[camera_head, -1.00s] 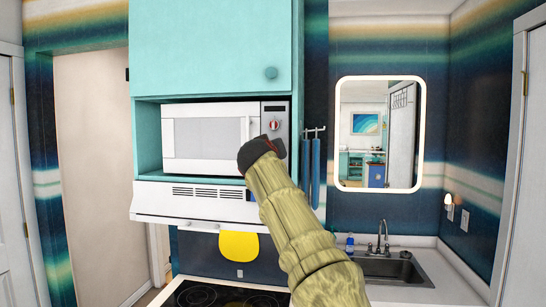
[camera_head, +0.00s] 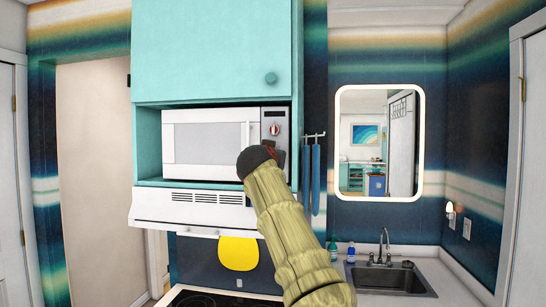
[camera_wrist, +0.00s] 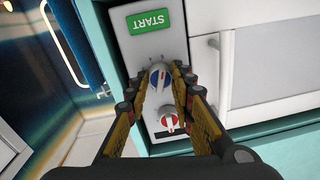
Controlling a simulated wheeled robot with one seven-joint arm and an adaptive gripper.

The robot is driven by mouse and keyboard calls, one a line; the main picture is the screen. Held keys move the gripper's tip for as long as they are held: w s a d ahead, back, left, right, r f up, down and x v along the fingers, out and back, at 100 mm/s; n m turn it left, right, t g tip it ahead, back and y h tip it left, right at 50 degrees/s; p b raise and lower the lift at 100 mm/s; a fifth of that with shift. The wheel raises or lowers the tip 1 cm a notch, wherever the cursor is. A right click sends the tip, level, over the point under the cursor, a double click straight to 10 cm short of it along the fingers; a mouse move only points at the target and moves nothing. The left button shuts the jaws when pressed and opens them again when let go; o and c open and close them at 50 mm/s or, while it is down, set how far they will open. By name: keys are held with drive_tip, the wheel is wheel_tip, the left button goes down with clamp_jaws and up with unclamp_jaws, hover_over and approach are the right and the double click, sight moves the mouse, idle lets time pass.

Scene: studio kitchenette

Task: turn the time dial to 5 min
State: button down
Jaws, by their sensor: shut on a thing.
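The microwave (camera_head: 210,142) has a control panel with two round dials and a green START button (camera_wrist: 148,22). The wrist view shows the panel turned over, with START at the top. My gripper (camera_wrist: 161,76) is shut on the blue-marked dial (camera_wrist: 159,73), with one fingertip on each side. The red-marked dial (camera_wrist: 169,121) is beside it and free; it also shows in the head view (camera_head: 273,129). The scale marks are too small to read, so I cannot tell the setting. In the head view my gripper (camera_head: 262,158) covers the blue-marked dial.
The microwave door handle (camera_wrist: 219,68) is close beside the panel. A teal cabinet (camera_head: 210,50) is above, and a white hood (camera_head: 190,210) is below. Blue towels (camera_head: 311,180) hang to the right. A yellow cloth (camera_head: 238,252) hangs below the hood.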

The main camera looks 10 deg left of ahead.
drive_tip(key=shift+w+a+f, duration=0.1)
drive_tip(key=shift+f, duration=0.2)
drive_tip(key=c, duration=1.8)
unclamp_jaws()
drive_tip(key=o, duration=0.3)
drive_tip(key=shift+r, duration=0.2)
drive_tip(key=shift+s+r, duration=0.1)
drive_tip(key=shift+s, duration=0.1)
drive_tip(key=s+d, duration=0.1)
drive_tip(key=s, duration=1)
drive_tip(key=shift+s+d+f, duration=0.2)
drive_tip(key=shift+s+f, duration=0.05)
drive_tip(key=shift+s, duration=0.05)
